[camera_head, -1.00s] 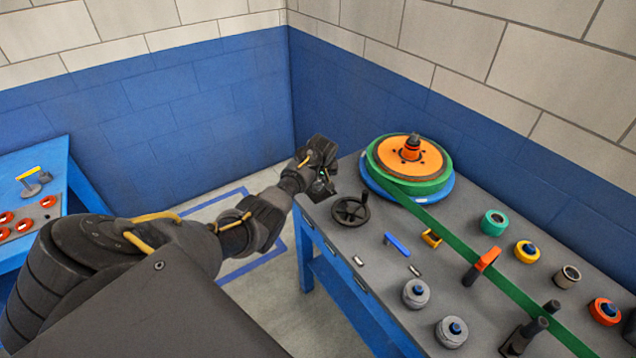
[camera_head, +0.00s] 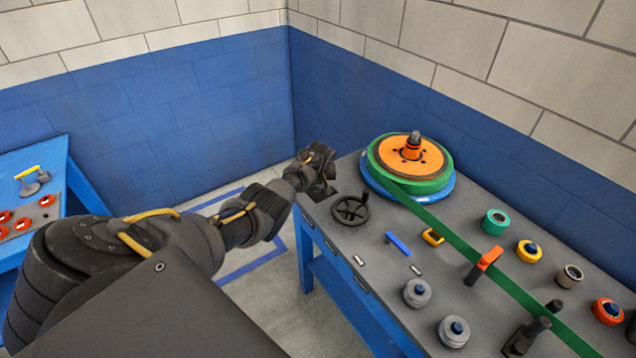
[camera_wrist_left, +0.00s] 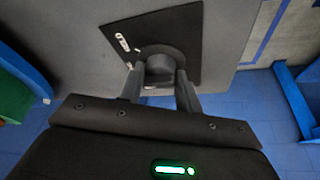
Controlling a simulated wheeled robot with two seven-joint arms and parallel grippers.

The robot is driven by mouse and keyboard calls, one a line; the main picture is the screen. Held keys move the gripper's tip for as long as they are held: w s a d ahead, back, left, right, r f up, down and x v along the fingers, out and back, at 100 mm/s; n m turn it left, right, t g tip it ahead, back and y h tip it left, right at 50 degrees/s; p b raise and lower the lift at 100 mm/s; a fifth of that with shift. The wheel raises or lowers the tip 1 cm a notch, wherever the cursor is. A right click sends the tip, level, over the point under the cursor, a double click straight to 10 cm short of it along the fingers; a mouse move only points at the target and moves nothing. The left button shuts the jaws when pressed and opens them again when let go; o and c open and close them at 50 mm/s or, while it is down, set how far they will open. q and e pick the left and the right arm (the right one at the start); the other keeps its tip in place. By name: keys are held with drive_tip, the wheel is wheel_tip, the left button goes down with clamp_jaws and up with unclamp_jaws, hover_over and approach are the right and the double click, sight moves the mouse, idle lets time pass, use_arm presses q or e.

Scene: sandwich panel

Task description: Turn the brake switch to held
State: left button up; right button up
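In the left wrist view, a dark round knob (camera_wrist_left: 160,65), which looks like the brake switch, sits on a square black plate (camera_wrist_left: 187,32) with a small white label (camera_wrist_left: 122,42). My left gripper (camera_wrist_left: 159,80) has its two fingers apart, one on each side of the knob. Whether they touch it is unclear. My right gripper is not in view.
A black handwheel (camera_head: 350,210) stands close right of my left gripper. Behind it is the green reel (camera_head: 440,180) with an orange hub, its green strip running right across the bench. A blue bar (camera_head: 398,243) and grey round parts (camera_head: 417,293) lie nearer the front.

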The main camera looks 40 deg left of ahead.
use_arm(q)
drive_tip(key=shift+c, duration=1.4)
drive_tip(key=shift+m, duration=0.3)
drive_tip(key=shift+s+m+t+h+p, duration=0.1)
drive_tip(key=shift+m+t+h+p, duration=0.3)
drive_tip(key=shift+m, duration=0.5)
drive_tip(key=shift+a+m+h, duration=0.1)
drive_tip(key=shift+m+h, duration=0.2)
drive_tip(key=shift+m, duration=0.6)
drive_tip(key=shift+f+m+h, duration=0.1)
drive_tip(key=shift+m+h, duration=0.2)
drive_tip(key=shift+m, duration=0.6)
drive_tip(key=shift+a+m+t+h+b, duration=0.1)
drive_tip(key=shift+m+t+h+b, duration=0.25)
drive_tip(key=shift+m, duration=0.65)
drive_tip(key=shift+m+h+b, duration=0.45)
drive_tip(key=shift+m+b, duration=0.05)
drive_tip(key=shift+m, duration=0.5)
